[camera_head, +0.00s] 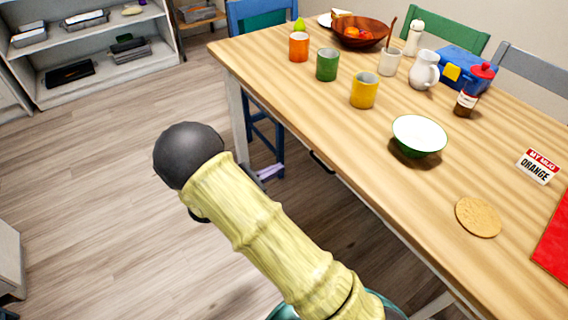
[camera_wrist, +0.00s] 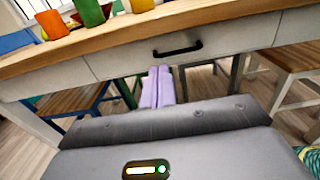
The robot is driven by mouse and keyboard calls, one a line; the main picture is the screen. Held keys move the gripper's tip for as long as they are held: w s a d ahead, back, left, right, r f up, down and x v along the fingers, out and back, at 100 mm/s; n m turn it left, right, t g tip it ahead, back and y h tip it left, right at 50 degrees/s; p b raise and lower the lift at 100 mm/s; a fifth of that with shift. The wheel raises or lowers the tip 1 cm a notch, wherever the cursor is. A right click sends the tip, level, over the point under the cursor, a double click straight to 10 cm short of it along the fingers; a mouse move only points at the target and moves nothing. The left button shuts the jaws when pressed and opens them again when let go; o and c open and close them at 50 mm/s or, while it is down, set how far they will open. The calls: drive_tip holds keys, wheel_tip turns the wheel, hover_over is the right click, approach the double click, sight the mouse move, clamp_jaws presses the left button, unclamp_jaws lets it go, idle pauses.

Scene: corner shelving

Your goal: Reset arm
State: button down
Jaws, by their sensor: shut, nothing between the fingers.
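My gripper (camera_wrist: 158,88) shows in the wrist view as two pale purple fingers, shut together and empty. They point at the front of the wooden table, below its drawer handle (camera_wrist: 178,49). In the head view my arm reaches from the bottom toward the table's left side. The gripper tip (camera_head: 268,172) shows only as a small purple piece past my dark elbow joint, beside the table edge and lower than its top. Most of the gripper is hidden behind the arm there.
The table (camera_head: 290,95) bears orange (camera_head: 299,47), green (camera_head: 327,64) and yellow (camera_head: 364,90) mugs, a white-and-green bowl (camera_head: 419,136), a sign (camera_head: 538,166) and a round coaster (camera_head: 478,217). Chairs stand around it. Shelves (camera_head: 95,55) stand at the back left. The floor (camera_head: 80,190) at left is clear.

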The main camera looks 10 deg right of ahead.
drive_tip(key=shift+w, duration=0.15)
drive_tip(key=shift+a, duration=0.1)
drive_tip(key=s+d+r+m+g+y, duration=0.2)
drive_tip(key=s+d+m+g+y, duration=0.8)
drive_tip(key=s+m+y, duration=0.55)
wheel_tip(320, 180, up, 34)
drive_tip(key=d+m+t+p, duration=0.1)
drive_tip(key=m+t+p, duration=0.3)
drive_tip(key=p, duration=2.7)
drive_tip(key=m, duration=0.4)
drive_tip(key=shift+s+d, duration=0.25)
drive_tip(key=shift+s, duration=0.1)
